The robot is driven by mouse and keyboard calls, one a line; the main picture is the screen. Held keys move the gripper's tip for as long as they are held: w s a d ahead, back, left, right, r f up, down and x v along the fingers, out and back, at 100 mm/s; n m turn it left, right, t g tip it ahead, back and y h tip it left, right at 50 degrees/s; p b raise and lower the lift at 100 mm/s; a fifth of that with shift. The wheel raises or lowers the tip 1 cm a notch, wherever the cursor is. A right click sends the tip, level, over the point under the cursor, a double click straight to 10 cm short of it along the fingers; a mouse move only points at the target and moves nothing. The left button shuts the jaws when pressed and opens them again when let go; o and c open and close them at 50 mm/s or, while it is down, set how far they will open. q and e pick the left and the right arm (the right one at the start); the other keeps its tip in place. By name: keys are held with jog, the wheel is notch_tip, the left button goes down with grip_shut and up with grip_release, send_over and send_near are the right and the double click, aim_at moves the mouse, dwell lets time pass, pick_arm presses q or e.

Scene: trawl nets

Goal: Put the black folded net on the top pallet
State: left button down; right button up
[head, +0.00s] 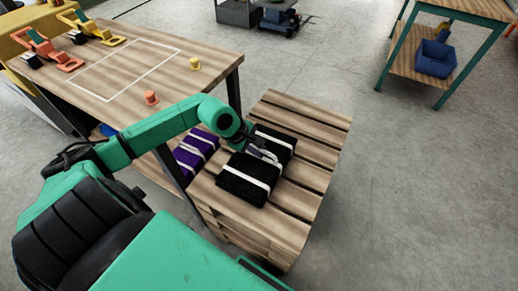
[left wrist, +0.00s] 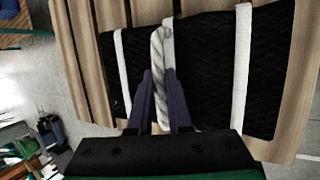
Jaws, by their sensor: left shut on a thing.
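The black folded net (head: 240,186), with white straps across it, is over the slatted top of the wooden pallet stack (head: 322,127). It looks flat on the slats, but I cannot tell whether its underside touches them. My left gripper (head: 263,154) is over the net's middle, shut on the net's white rope. In the left wrist view the gripper's fingers (left wrist: 160,85) close around this rope, with the black mesh (left wrist: 205,75) on both sides and pallet slats (left wrist: 80,45) beyond. My right gripper is not in view.
A purple folded net (head: 190,157) lies left of the black one, partly behind a table leg. The wooden table (head: 120,75) at left carries a white-outlined area, small orange (head: 151,98) and yellow (head: 195,63) pegs and clamp-like tools. The floor right of the pallets is clear.

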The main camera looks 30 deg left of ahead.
pick_arm(q)
jog(key=c, duration=0.8)
grip_release()
jog(key=shift+c, duration=0.2)
jog(key=p+v, duration=0.3)
jog(key=v, duration=0.9)
jog(key=shift+p, duration=0.35)
jog(key=shift+s, duration=0.1)
